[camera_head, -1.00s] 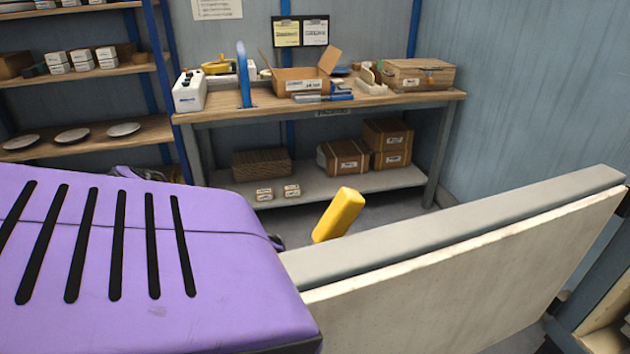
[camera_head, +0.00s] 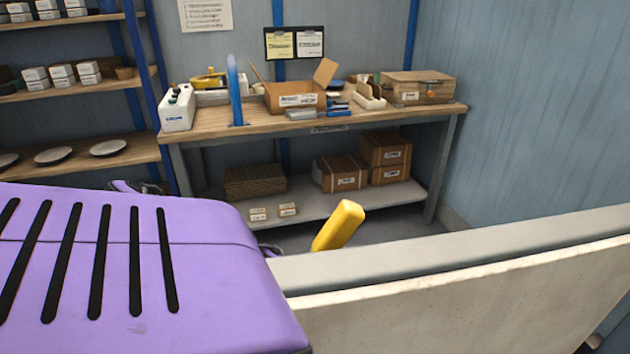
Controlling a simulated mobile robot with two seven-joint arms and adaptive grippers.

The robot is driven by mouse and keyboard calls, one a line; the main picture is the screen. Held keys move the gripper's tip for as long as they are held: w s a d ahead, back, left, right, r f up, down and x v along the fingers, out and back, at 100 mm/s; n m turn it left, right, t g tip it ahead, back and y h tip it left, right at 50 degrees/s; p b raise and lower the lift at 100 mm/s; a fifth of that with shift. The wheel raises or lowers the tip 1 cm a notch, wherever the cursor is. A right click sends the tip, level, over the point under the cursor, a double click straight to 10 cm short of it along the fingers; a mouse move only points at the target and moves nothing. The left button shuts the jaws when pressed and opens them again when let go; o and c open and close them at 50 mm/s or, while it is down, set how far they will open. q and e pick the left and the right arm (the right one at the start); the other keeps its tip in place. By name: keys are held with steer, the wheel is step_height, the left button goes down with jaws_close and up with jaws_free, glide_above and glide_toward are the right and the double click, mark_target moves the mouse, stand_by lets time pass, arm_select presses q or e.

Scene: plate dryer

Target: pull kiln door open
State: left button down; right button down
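The kiln door appears as a thick slab (camera_head: 480,300) across the lower right, with a grey top edge and a pale, speckled inner face turned toward me. It stands swung out, away from any frame that I can see. A yellow handle (camera_head: 338,226) sticks up behind its top edge, near the slab's left end. Its lower part is hidden by the door. Neither gripper can be made out. Whether one touches the handle or the door is hidden.
A large purple slotted housing fills the lower left and blocks the view; I cannot tell whether it is mine. A workbench (camera_head: 385,117) with boxes and tools stands behind the door. A shelf (camera_head: 125,150) with plates is at the back left. Some floor shows under the bench.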

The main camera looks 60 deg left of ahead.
arm_select(q)
steer(key=shift+s+a+f, duration=0.1)
steer(key=shift+s+f, duration=0.1)
arm_select(e)
steer(key=shift+w+a, duration=0.1)
steer(key=shift+w, duration=0.15)
arm_select(q)
steer(key=c, duration=1.6)
jaws_free()
steer(key=shift+a, duration=0.1)
steer(key=shift+c, duration=0.2)
steer(key=shift+r, duration=0.1)
arm_select(e)
steer(key=shift+a, duration=0.1)
arm_select(q)
steer(key=shift+w, duration=0.1)
arm_select(e)
steer(key=shift+s, duration=0.1)
arm_select(q)
steer(key=a, duration=1.2)
steer(key=shift+s, duration=0.2)
steer(key=shift+s, duration=0.1)
arm_select(e)
steer(key=shift+s, duration=0.1)
